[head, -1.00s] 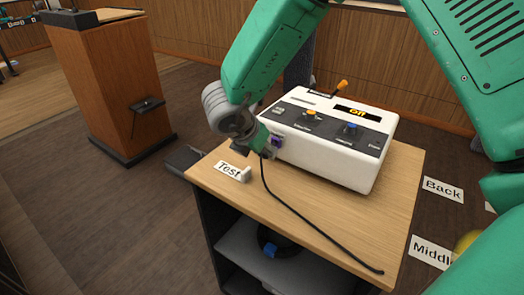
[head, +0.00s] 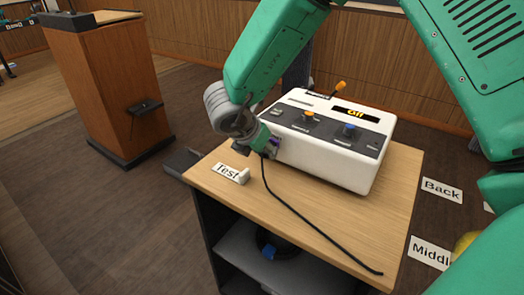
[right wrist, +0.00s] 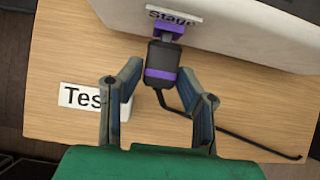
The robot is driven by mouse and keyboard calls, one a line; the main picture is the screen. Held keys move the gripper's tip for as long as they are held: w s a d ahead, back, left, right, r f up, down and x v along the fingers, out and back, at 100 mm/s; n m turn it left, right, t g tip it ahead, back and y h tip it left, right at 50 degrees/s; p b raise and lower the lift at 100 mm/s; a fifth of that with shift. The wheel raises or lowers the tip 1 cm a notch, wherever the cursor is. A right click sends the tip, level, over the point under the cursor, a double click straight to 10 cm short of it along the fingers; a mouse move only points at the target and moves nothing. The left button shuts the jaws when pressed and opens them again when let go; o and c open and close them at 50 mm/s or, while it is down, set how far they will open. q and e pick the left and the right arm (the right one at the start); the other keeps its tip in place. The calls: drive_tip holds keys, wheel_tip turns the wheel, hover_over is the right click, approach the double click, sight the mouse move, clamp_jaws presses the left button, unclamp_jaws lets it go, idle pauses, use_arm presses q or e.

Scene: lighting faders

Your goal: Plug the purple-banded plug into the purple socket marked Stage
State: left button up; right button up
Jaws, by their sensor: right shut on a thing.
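The black plug with a purple band (right wrist: 161,75) is between the fingers of my right gripper (right wrist: 160,72), which is shut on it. The plug's front end points at the purple socket (right wrist: 172,28) under the Stage label (right wrist: 173,16) on the white console's side. The front end meets or nearly meets the socket; I cannot tell how deep it sits. In the head view, my right gripper (head: 265,145) is close against the left side of the console (head: 318,155) and hides most of the plug and socket. My left gripper is not in view.
A black cable (head: 300,222) runs from the plug across the wooden tabletop (head: 345,225). A Test label (head: 228,172) stands at the table's left. The console carries sliders and an Off display (head: 354,113). A wooden lectern (head: 105,90) stands at left.

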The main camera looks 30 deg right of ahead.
drive_tip(key=shift+w+d+r, duration=0.1)
drive_tip(key=shift+w+d, duration=0.1)
drive_tip(key=shift+d, duration=0.2)
idle(1.0)
drive_tip(key=o, duration=1.3)
drive_tip(key=shift+c, duration=0.2)
drive_tip(key=v, duration=1.1)
drive_tip(key=shift+a+r, duration=0.25)
drive_tip(key=shift+r, duration=0.05)
